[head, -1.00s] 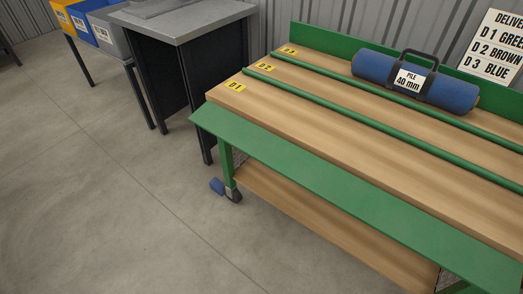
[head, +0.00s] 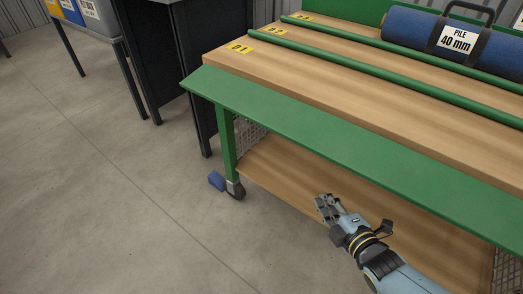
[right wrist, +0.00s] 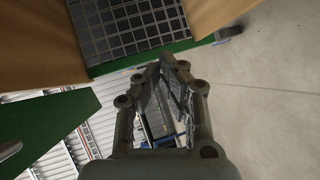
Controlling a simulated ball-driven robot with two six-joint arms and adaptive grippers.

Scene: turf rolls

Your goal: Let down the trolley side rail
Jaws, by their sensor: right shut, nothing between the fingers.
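The trolley (head: 300,66) has a wooden deck with green strips dividing it into lanes. Its side rail (head: 330,137) is a long green panel along the near edge, standing out from the deck like a sloping ledge. Whether it is latched cannot be told. My right gripper (head: 326,203) is shut and empty, below and in front of the rail, over the lower shelf in the head view. In the right wrist view the shut fingers (right wrist: 168,68) point toward the trolley's mesh end panel (right wrist: 135,28). My left gripper is not in view.
A blue turf roll (head: 410,28) labelled "PILE 40 mm" lies in the far lane. Yellow tags such as D1 (head: 239,48) mark the lanes. A blue caster pedal (head: 216,180) sits by the wheel (head: 236,190). Dark benches stand at the upper left. The floor at left is clear.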

